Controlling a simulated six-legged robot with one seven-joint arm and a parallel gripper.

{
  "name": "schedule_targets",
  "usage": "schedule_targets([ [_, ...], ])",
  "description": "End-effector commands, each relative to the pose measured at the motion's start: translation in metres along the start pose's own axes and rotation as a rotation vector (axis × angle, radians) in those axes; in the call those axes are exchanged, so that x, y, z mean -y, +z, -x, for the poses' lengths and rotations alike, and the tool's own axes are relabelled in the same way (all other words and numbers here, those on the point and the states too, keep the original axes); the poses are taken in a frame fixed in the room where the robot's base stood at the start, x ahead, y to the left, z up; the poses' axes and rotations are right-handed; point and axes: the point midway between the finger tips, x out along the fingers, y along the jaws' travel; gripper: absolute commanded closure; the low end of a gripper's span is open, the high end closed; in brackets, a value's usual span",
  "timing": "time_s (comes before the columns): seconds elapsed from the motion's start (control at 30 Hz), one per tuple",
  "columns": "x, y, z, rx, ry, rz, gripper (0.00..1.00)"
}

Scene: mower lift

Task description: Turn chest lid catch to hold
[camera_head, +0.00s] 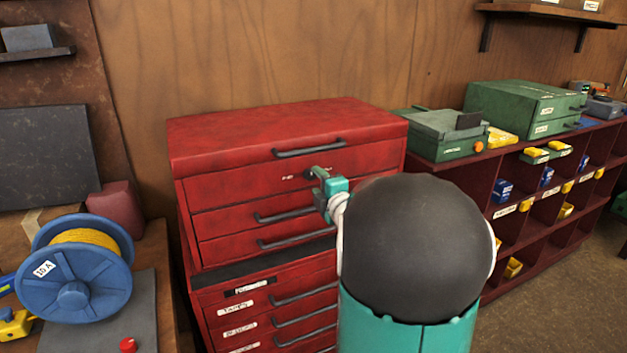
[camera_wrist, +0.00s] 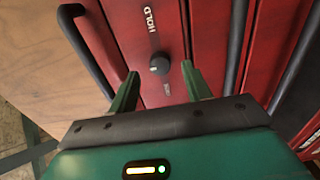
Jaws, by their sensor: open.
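The red tool chest (camera_head: 225,190) has a closed lid (camera_head: 280,128) with a dark handle. The lid catch is a small dark round knob (camera_wrist: 159,66) on the red panel under the lid. The word HOLD (camera_wrist: 153,20) is printed on one side of it, and a smaller label (camera_wrist: 167,89), too small to read, on the other. A small pale mark shows on the knob; its direction is unclear. My gripper (camera_wrist: 160,82) is open and empty, its two green fingers either side of the knob's line, apparently just short of it. In the head view my gripper (camera_head: 321,184) is at the panel.
Dark bar handles (camera_head: 285,215) stick out from the drawers below. A blue cable reel (camera_head: 75,280) stands on the bench at left. Green cases (camera_head: 445,135) sit on the red shelf unit at right. My arm hides the chest's right front.

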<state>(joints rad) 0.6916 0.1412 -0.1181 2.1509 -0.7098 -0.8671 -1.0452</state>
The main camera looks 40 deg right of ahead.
Motion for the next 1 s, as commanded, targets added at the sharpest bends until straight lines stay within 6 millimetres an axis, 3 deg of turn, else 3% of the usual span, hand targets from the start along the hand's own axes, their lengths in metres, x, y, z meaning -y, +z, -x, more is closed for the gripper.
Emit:
schedule_targets([
  [0.2, 0.000, -0.003, -0.024, -0.004, -0.001, 0.000, 0.51],
  [0.5, 0.000, -0.002, -0.028, -0.003, 0.000, -0.001, 0.51],
  [0.53, 0.000, -0.002, -0.028, -0.003, 0.000, -0.001, 0.53],
  [0.77, 0.000, -0.002, -0.027, -0.003, 0.000, -0.001, 0.96],
  [1.0, 0.000, -0.002, -0.027, -0.003, 0.000, -0.014, 0.96],
])
